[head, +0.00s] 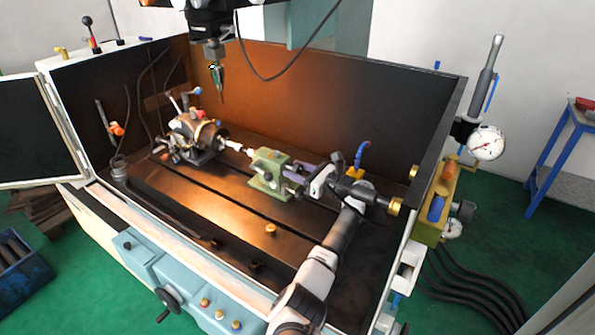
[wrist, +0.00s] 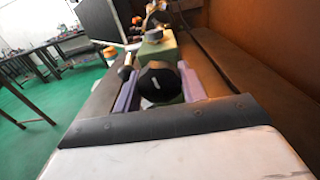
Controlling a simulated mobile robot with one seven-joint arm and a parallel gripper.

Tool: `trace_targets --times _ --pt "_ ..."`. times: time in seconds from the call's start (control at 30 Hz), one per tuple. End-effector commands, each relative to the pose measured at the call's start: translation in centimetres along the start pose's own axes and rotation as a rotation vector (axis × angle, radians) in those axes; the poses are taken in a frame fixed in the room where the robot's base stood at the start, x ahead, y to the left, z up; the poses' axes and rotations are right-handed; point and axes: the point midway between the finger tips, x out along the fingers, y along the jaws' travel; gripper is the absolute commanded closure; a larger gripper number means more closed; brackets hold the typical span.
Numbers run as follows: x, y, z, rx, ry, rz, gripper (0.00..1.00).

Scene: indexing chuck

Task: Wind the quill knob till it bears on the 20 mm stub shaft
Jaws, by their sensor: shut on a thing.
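The green tailstock (head: 268,172) stands on the machine table, and its green body (wrist: 160,50) also shows in the wrist view. Its black quill knob (wrist: 158,84), with a short white mark on its face, sits between the purple fingers of my gripper (wrist: 159,92). The gripper is shut on the knob from the right end; in the head view my gripper (head: 304,174) hides most of it. A pale stub shaft (head: 236,146) lies between the indexing chuck (head: 200,134) and the tailstock. Whether the quill tip touches the shaft is too small to tell.
A spindle with a pointed green tool (head: 218,78) hangs above the table. The enclosure's back wall (head: 330,95) and right wall (head: 440,130) stand close to my arm.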

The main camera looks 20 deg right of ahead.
Motion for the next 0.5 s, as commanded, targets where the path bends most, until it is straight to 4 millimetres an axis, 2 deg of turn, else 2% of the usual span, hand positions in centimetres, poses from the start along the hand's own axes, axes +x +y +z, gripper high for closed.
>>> trace_targets --times 0.2,0.5 --pt "-0.08 0.01 -0.16 0.108 0.002 -0.001 0.81" --pt "-0.08 0.02 -0.16 0.168 0.002 -0.001 0.81"
